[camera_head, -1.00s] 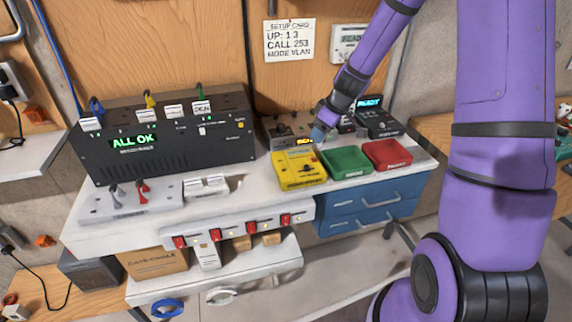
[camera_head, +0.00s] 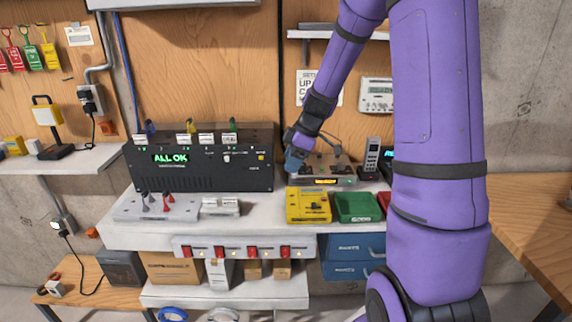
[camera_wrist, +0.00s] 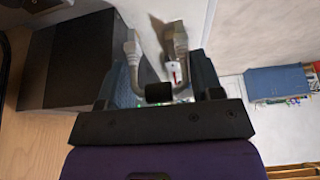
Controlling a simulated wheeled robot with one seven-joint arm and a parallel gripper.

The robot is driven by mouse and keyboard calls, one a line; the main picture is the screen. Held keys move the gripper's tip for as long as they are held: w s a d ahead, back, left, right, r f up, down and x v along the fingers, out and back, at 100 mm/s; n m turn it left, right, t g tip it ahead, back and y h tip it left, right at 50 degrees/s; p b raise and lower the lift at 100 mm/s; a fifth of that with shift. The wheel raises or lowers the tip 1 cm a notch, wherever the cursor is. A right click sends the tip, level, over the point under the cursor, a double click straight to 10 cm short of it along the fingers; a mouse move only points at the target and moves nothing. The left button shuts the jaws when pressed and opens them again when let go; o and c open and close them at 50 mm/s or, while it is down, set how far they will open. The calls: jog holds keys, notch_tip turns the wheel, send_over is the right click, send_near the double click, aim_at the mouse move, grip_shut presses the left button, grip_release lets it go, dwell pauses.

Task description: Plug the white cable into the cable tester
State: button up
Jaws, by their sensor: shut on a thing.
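My gripper (camera_head: 293,163) is above and behind the box's left side, between the black panel and a grey unit. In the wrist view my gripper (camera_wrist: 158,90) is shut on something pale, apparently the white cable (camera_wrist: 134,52). Pale grey plug-like ends show between and beyond the fingers, one near a white tag with a red mark. The grip is partly hidden.
The black panel (camera_head: 200,160) reads ALL OK. A white plate (camera_head: 157,207) with grey and red levers lies left.

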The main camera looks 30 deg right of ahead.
send_over(291, 200)
jog(key=shift+w+f, duration=0.1)
jog(key=shift+f, duration=3.95)
jog(key=shift+f, duration=1.05)
dwell(1.3)
jog(key=o, duration=1.2)
